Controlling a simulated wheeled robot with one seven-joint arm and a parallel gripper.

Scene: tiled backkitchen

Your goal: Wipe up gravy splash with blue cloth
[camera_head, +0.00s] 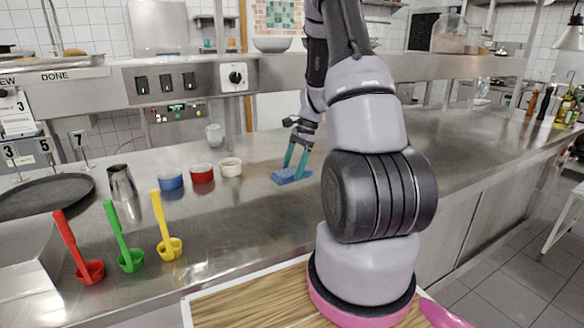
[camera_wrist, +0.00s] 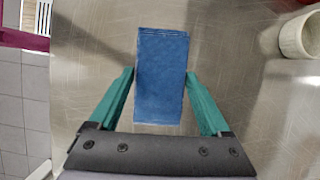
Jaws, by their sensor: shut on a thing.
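A blue cloth (camera_head: 291,175) lies on or just above the steel counter, to the right of the white ramekin; in the head view I cannot tell if it touches the steel. My gripper (camera_head: 295,160) is above it with its green fingers on the cloth. In the wrist view the cloth (camera_wrist: 161,75) is a flat blue rectangle between the two fingers of my gripper (camera_wrist: 161,92), which is shut on it. No gravy splash shows in either view; the cloth and my arm hide part of the counter.
A white ramekin (camera_head: 231,167), a red one (camera_head: 202,173) and a blue one (camera_head: 170,179) stand left of the cloth. Nearer are a metal jug (camera_head: 121,182) and red, green and yellow ladles (camera_head: 167,246).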

